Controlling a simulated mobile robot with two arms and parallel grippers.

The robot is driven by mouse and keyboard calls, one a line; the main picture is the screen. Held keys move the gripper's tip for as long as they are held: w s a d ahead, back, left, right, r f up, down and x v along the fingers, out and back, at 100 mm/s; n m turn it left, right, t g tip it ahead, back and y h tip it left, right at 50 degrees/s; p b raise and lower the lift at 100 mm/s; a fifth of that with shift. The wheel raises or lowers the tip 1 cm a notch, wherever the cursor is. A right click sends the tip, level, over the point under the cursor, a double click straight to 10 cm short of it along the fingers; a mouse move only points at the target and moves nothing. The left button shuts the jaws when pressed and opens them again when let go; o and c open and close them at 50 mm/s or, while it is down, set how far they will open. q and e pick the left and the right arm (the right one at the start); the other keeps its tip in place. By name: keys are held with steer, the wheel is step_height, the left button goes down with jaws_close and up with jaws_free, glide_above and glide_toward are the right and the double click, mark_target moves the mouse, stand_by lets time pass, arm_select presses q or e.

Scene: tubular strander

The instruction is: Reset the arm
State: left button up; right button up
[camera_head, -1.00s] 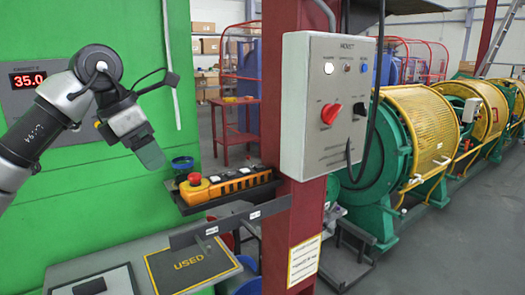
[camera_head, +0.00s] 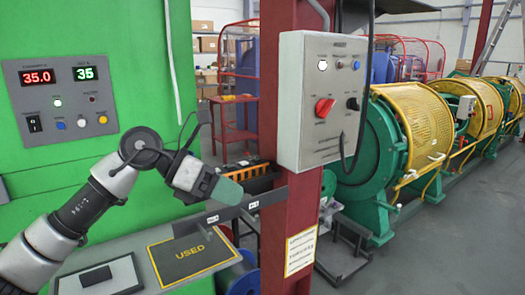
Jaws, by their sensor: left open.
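My left arm comes in from the lower left. Its gripper (camera_head: 226,191) points right, with greenish fingertip pads, and is in front of the shelf with the orange-topped tray (camera_head: 247,164). It is open and holds nothing that I can see. The gap between its fingers is hard to see from this side. My right gripper is not in view.
A red post (camera_head: 293,215) with a grey control box (camera_head: 323,98) stands right of the gripper. A green cabinet with a display panel (camera_head: 62,97) is behind the arm. A mat marked USED (camera_head: 190,256) lies below. Green and yellow strander drums (camera_head: 410,130) stand at right.

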arm_select(q)
steer(key=s+d+f+n+t+h, duration=0.1)
steer(key=s+d+n+t+h, duration=0.3)
steer(key=n+h, duration=0.5)
steer(key=s+a+f+n+t+y, duration=0.2)
steer(key=a+f+n+t+y, duration=0.45)
steer(key=f+n+y, duration=0.7)
steer(key=s+a+f+n+t+y, duration=0.1)
steer(key=a+f+n+t+y, duration=0.55)
steer(key=n, duration=1.25)
steer(key=s+a+f+n+g, duration=0.25)
steer(key=s+f+g, duration=0.55)
steer(key=s, duration=0.4)
steer(key=s+a+f+n+g, duration=0.25)
steer(key=s+f+g, duration=0.35)
steer(key=s+f, duration=0.4)
step_height(320, 180, down, 23)
steer(key=s+g+p, duration=0.1)
steer(key=s+g, duration=0.1)
steer(key=s+a+f+y+p, duration=0.1)
steer(key=s+a+f, duration=0.2)
steer(key=s+f, duration=1.2)
steer(key=shift+s+f+g+p, duration=0.3)
steer(key=shift+s+f+g, duration=0.1)
steer(key=shift+s, duration=0.35)
